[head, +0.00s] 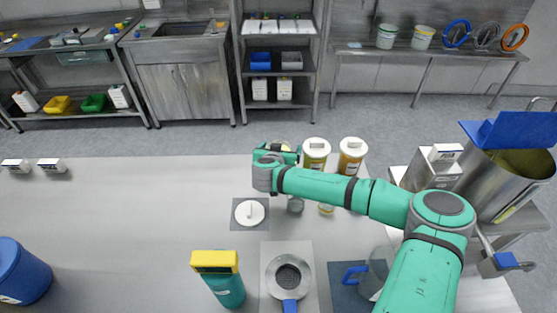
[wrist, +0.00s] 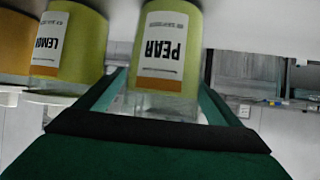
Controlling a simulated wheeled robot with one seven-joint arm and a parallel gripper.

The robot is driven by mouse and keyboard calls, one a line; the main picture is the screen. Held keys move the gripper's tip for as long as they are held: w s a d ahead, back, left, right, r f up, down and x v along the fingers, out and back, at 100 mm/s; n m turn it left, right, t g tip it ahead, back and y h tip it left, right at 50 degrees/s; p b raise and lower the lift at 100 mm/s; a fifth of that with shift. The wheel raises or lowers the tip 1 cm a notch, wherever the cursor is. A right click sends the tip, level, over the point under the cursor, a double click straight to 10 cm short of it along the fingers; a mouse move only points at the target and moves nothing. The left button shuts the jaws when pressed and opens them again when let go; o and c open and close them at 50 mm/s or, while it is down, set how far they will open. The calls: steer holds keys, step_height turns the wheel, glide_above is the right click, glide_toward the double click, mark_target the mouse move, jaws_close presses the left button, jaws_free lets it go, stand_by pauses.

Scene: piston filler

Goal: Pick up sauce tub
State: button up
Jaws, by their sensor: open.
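No label in view reads as sauce, so I cannot tell which thing is the sauce tub. The picture is upside down. I cannot tell whether the fingers touch it. A LEMON jar (wrist: 68,45) stands beside it, with an orange jar (wrist: 14,45) farther left.
My arm crosses the right of the table (head: 150,190). A grey cup (head: 295,204), a white disc (head: 250,212), a pan (head: 290,275), a yellow-topped teal container (head: 227,288) and a clear jug (head: 377,275) stand nearer. A steel hopper (head: 505,185) is right. The left-middle table is clear.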

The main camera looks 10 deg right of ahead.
steer(key=shift+w, duration=0.1)
steer(key=c, duration=1.6)
steer(key=shift+r, duration=0.15)
